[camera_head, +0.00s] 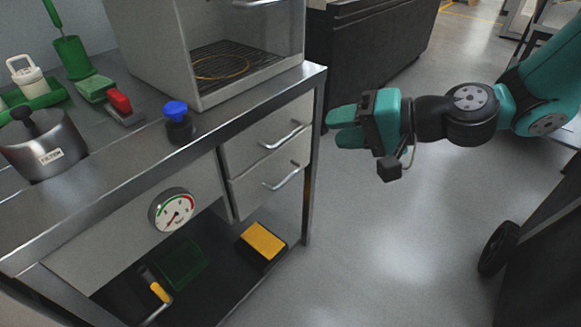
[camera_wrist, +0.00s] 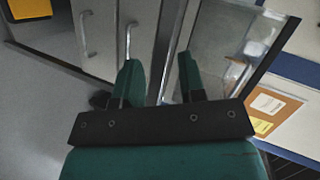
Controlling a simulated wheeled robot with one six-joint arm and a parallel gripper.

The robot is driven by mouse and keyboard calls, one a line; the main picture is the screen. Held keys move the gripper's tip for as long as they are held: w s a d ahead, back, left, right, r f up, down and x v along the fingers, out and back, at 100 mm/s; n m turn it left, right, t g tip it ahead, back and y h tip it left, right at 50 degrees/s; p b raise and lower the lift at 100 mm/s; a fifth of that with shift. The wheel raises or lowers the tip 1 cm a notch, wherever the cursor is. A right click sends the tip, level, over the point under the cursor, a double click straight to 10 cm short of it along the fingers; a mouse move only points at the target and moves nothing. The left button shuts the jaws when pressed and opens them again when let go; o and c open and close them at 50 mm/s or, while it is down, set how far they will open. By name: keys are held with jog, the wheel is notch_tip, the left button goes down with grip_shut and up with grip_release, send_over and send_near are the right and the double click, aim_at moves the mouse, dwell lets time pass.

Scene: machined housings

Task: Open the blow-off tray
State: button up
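Two grey drawer fronts sit one above the other in the workbench, each with a bar handle; no label shows which is the blow-off tray. Both look shut. The upper drawer (camera_head: 255,134) has its handle (camera_head: 285,137) facing my gripper (camera_head: 335,128); the lower drawer (camera_head: 258,190) has its own handle (camera_head: 283,176). My gripper is open and empty, to the right of the drawers and apart from them. In the wrist view, my gripper (camera_wrist: 158,60) has the upper handle (camera_wrist: 130,42) by its left fingertip, and the lower handle (camera_wrist: 87,35) farther left.
A glass-fronted box with a grate (camera_head: 225,65) stands on the bench top (camera_head: 130,155). A blue-topped knob (camera_head: 178,115), a red-topped block (camera_head: 119,102) and a steel pot (camera_head: 42,148) stand left of it. A yellow block (camera_head: 262,242) lies below.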

jog(key=w+d+f+m+t+b, duration=0.2)
jog(key=w+f+m+b, duration=0.1)
jog(key=f, duration=0.3)
jog(key=w+d+f+m+t+b, duration=0.2)
jog(key=w+f+m+t, duration=0.1)
jog(key=w+f, duration=0.15)
jog(key=p, duration=0.2)
send_near(290, 135)
jog(key=x, duration=1)
jog(key=shift+w+f, duration=0.25)
jog(key=shift+w, duration=0.1)
grip_shut()
